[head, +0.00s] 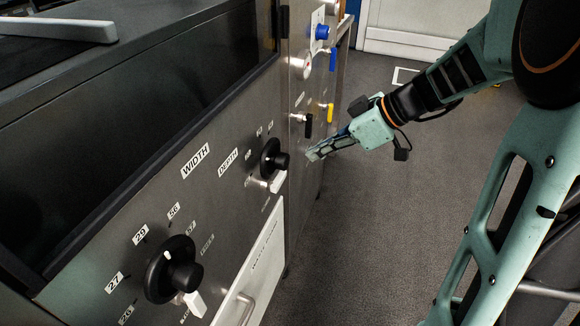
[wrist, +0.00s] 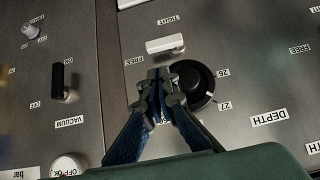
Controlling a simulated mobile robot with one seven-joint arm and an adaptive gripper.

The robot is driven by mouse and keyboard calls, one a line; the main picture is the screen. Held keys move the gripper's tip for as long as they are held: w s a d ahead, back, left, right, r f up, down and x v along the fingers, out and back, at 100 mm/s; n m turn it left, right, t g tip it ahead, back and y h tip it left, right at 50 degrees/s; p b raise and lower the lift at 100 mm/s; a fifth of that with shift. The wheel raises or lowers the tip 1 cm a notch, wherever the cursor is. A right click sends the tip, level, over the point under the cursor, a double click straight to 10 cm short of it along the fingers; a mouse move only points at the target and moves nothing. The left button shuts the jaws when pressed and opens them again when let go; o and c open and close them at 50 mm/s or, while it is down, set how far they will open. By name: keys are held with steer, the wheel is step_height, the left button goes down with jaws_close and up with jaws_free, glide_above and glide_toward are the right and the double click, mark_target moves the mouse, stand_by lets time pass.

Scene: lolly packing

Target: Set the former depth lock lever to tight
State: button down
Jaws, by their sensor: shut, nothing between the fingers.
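The depth lock lever is a small white bar (wrist: 165,44) beside the black depth dial (wrist: 195,84) in the wrist view. It lies between a TIGHT label (wrist: 172,20) and a FREE label (wrist: 134,60); I cannot tell which setting it is on. In the head view the white lever (head: 277,182) sits just below the black depth dial (head: 274,158). My gripper (wrist: 160,76) is shut and empty, its fingertips in front of the dial's edge near the lever in the wrist view. In the head view my gripper (head: 313,154) appears right of the dial, apart from the panel.
A larger black width dial (head: 174,270) with a white lever (head: 194,303) is nearer. A handled door (head: 260,265) is below the dials. The floor (head: 370,230) to the right is clear.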

steer(key=b, duration=0.2)
glide_toward(277, 181)
steer(key=w+a+f, duration=0.4)
stand_by(0.3)
